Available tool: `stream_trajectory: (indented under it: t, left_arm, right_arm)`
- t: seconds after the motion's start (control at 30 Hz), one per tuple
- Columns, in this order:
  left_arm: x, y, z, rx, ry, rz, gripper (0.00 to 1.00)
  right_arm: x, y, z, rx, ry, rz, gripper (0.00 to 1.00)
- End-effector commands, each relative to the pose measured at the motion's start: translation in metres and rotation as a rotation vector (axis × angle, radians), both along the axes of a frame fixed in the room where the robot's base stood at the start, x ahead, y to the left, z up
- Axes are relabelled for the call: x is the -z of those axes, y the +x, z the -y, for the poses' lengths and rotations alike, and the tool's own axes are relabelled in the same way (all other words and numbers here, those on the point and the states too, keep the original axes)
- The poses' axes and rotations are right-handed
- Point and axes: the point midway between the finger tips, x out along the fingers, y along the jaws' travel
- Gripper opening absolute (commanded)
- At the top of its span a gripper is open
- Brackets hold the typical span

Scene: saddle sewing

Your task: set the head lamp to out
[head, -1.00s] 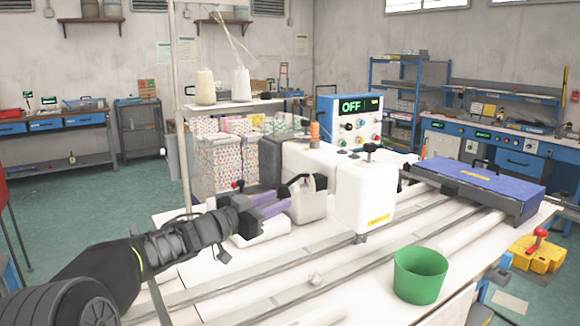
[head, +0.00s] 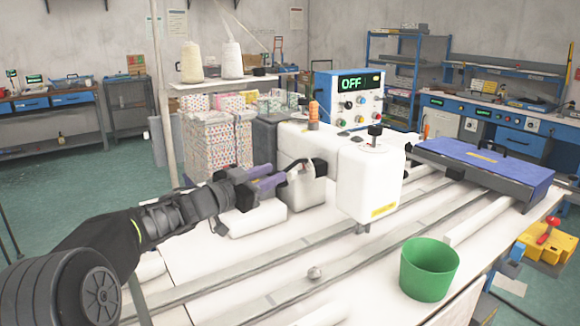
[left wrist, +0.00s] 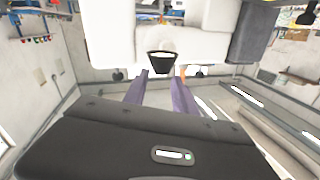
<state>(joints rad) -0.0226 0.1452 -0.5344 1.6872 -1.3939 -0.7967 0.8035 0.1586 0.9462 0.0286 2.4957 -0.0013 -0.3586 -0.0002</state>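The white sewing machine head (head: 368,180) stands on the long white table, with a black knob on top. A small lamp with a white curved neck and dark shade (head: 298,167) seems to sit at its left side. In the left wrist view a black cup-shaped shade (left wrist: 161,63) with a pale top shows just past the fingertips. My left gripper (head: 275,176) reaches in from the left, close to this lamp. Its two purple fingers (left wrist: 160,78) are apart, with nothing seen between them. Whether they touch the shade I cannot tell. My right gripper is not in view.
A blue control box (head: 348,101) with a lit OFF display stands behind the machine. A green bucket (head: 429,270) stands at the table's front. A blue case (head: 484,163) lies at the right. Thread cones (head: 231,60) stand on a shelf behind. The table's front left is mostly clear.

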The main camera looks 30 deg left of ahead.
Motion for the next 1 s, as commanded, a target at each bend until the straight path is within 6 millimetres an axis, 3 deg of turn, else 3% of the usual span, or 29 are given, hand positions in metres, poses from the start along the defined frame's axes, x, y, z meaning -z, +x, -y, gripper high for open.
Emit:
stream_trajectory:
  t: [0.5, 0.83, 1.0]
  left_arm:
    - [0.000, 0.066, 0.020, 0.001, 0.002, -0.001, 0.33]
    - [0.000, 0.070, 0.021, 0.000, 0.001, 0.000, 0.33]
    - [0.000, 0.070, 0.021, 0.000, 0.001, 0.000, 0.19]
  right_arm:
    - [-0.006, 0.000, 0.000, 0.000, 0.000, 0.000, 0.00]
    - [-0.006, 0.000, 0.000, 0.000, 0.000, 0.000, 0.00]
    - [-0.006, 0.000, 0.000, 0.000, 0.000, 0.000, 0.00]
